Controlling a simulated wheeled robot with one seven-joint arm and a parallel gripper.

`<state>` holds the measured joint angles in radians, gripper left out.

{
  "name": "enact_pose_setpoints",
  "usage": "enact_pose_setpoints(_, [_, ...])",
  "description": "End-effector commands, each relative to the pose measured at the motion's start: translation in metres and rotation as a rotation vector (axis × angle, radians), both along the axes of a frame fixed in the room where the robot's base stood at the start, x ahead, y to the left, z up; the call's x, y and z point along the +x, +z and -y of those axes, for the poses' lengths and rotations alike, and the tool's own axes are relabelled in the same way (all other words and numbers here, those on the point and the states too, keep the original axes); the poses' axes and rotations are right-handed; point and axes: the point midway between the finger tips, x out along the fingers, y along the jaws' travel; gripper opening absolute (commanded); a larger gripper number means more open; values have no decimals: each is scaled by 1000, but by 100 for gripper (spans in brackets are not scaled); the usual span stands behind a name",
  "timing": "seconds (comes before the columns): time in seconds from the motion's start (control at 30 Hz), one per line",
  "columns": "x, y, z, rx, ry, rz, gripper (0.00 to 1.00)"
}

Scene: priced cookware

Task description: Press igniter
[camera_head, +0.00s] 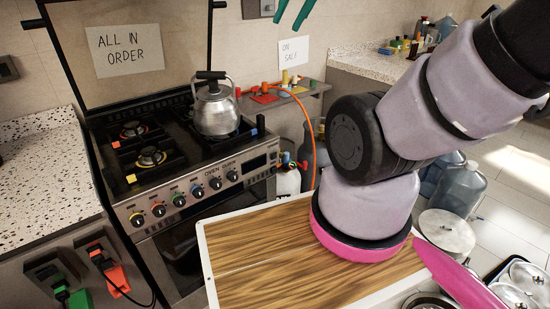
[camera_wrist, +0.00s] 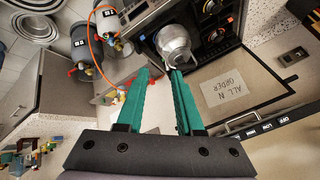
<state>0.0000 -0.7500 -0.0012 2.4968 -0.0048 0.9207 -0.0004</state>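The gas stove (camera_head: 190,170) stands at the left with a row of several coloured knobs (camera_head: 178,200) and a dark display on its front panel. I cannot make out which part is the igniter.
A wooden board (camera_head: 255,265) lies in front of the stove. An orange hose (camera_head: 312,140) runs beside the stove's right side, near a small shelf of coloured pieces (camera_head: 285,90). A speckled counter (camera_head: 45,185) stands left. A dark strip lettered OFF and LOW (camera_wrist: 265,125) shows in the wrist view.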

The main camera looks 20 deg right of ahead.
Motion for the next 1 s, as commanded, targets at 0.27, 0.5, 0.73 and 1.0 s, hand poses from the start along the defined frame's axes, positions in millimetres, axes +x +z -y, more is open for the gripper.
enact_pose_setpoints(0.27, [0, 0, 0, 0, 0, 0, 0])
enact_pose_setpoints(0.5, [0, 0, 0, 0, 0, 0, 0])
enact_pose_setpoints(0.73, [0, 0, 0, 0, 0, 0, 0])
enact_pose_setpoints(1.0, [0, 0, 0, 0, 0, 0, 0])
